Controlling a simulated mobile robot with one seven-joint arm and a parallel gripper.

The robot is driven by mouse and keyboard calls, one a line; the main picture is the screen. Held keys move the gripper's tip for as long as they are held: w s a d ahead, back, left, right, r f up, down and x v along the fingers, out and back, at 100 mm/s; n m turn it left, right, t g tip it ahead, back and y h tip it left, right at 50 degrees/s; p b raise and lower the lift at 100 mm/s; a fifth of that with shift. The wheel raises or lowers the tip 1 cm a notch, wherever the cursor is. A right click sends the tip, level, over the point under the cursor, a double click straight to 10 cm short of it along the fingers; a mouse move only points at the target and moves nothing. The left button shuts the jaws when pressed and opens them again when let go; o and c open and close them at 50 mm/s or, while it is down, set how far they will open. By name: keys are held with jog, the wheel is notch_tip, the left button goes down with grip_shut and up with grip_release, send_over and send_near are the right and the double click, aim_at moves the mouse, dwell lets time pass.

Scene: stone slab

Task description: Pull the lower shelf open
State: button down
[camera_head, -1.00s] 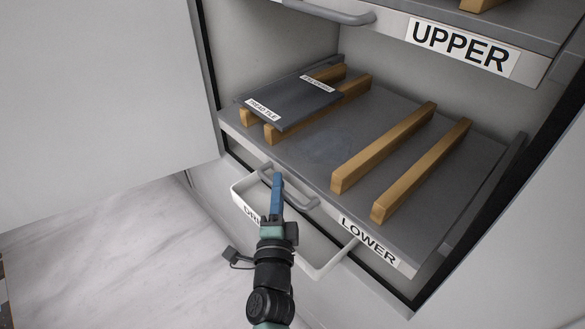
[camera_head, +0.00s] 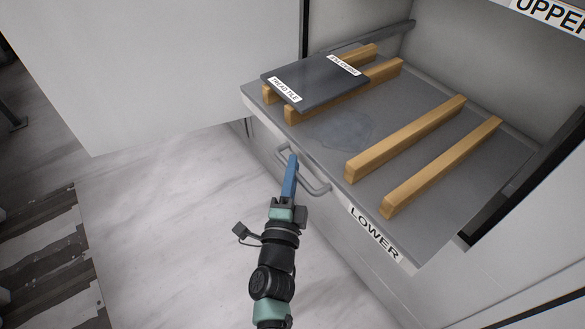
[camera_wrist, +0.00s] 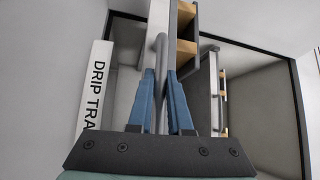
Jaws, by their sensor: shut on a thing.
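The lower shelf (camera_head: 330,152) is a grey slab with a white LOWER label (camera_head: 374,233) on its front edge. It stands drawn out of the cabinet toward me. Its grey bar handle (camera_head: 317,188) is on the front edge. My gripper (camera_head: 292,160) has blue fingers and is shut on this handle. In the wrist view the handle bar (camera_wrist: 161,85) runs between the two blue fingers (camera_wrist: 162,88). The fingers hide part of the handle in the head view.
On the shelf lie several wooden bars (camera_head: 410,138) and a dark tile (camera_head: 315,76) labelled TREAD TILE. The upper shelf's label (camera_head: 555,12) shows at the top right. A DRIP TRAY label (camera_wrist: 95,90) shows in the wrist view. Pale floor (camera_head: 170,210) lies clear at the left.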

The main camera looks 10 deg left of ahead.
jog(key=shift+s+a, duration=0.1)
dwell(0.3)
jog(key=c, duration=0.8)
grip_release()
jog(key=shift+c, duration=0.2)
jog(key=s+f, duration=0.1)
jog(key=s, duration=1.1)
jog(key=shift+s+f+p, duration=0.4)
